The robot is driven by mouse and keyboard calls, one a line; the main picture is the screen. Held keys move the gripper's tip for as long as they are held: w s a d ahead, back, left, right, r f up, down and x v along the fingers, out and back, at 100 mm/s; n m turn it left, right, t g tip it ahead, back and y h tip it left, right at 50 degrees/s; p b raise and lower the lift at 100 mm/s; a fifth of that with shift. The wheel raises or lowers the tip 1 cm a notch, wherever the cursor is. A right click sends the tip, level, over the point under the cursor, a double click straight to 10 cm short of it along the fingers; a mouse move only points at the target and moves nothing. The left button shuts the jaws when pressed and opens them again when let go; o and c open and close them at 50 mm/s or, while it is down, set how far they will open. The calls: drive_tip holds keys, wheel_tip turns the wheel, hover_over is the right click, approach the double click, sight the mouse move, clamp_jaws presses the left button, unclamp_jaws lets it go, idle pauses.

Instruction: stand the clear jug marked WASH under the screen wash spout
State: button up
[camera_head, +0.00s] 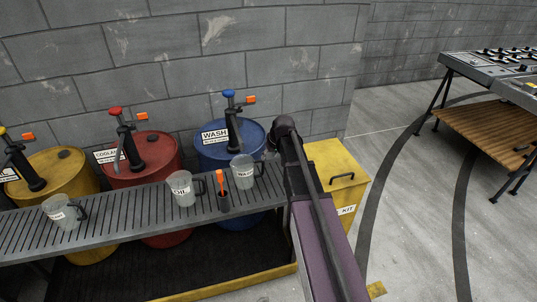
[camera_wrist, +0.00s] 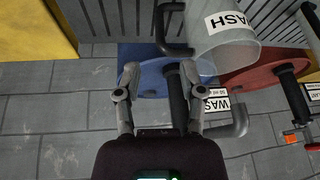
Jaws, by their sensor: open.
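The clear jug marked WASH (camera_head: 241,173) stands upright on the slatted shelf (camera_head: 150,205), in front of the blue WASH drum (camera_head: 215,155). The black screen wash pump (camera_head: 233,122) rises from that drum; I cannot tell whether its spout is over the jug. In the wrist view the jug (camera_wrist: 228,50) appears upside down at the top, its black handle (camera_wrist: 172,28) to its left. My gripper (camera_wrist: 160,72) is open and empty, its fingertips just short of the handle in the picture. In the head view my gripper is mostly hidden by my arm.
An orange-handled tool in a dark holder (camera_head: 222,190) and an OIL jug (camera_head: 180,188) stand left of the WASH jug. Another jug (camera_head: 63,212) is farther left. Red (camera_head: 150,160) and yellow (camera_head: 55,175) drums stand behind. A yellow KIT bin (camera_head: 338,165) is at right.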

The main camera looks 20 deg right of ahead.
drive_tip(key=shift+s+d+r+p, duration=0.1)
drive_tip(key=shift+s+r+p, duration=0.2)
drive_tip(key=shift+r, duration=0.35)
drive_tip(key=s+a+m+g+h, duration=0.1)
drive_tip(key=s+a, duration=0.3)
drive_tip(key=s, duration=0.8)
drive_tip(key=s+a+f+m+g, duration=0.1)
drive_tip(key=s+a+g, duration=0.2)
drive_tip(key=s, duration=0.9)
drive_tip(key=shift+s+a+f+h, duration=0.25)
drive_tip(key=shift+a+h, duration=0.15)
drive_tip(key=shift+a, duration=0.55)
